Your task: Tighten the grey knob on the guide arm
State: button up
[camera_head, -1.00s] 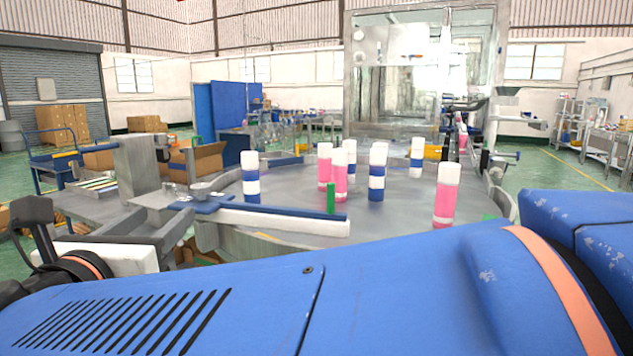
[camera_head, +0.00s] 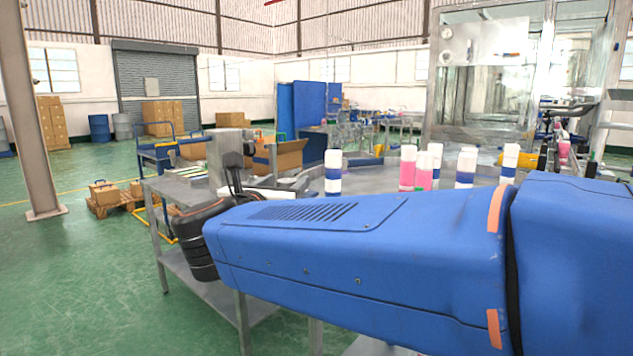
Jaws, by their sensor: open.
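The grey knob cannot be made out now. The guide arm is mostly or wholly hidden behind my blue arm, which crosses the foreground from right to left. My gripper (camera_head: 232,152) appears small and dark beyond the black wrist, in front of the steel bench on the left, with a cable below it. Its jaws are hard to make out in detail. Nothing is seen held in it, and it stands left of the bottles, apart from them.
Pink-and-white bottles (camera_head: 407,168) and blue-and-white bottles (camera_head: 333,172) stand on the round table behind my arm. A steel bench (camera_head: 172,190) stands at the left. A glass-walled machine (camera_head: 480,80) is at the back right. Green floor is clear at the left front.

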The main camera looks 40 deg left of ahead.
jog(key=shift+x, duration=1.05)
jog(key=c, duration=1.1)
jog(key=shift+o, duration=0.2)
jog(key=shift+a+m+h, duration=0.15)
jog(key=shift+m+h, duration=0.45)
jog(key=shift+h, duration=0.3)
jog(key=shift+m+t+h, duration=0.5)
jog(key=shift+m+h, duration=1.2)
jog(key=shift+h, duration=0.8)
jog(key=o, duration=1.1)
jog(key=shift+c, duration=0.2)
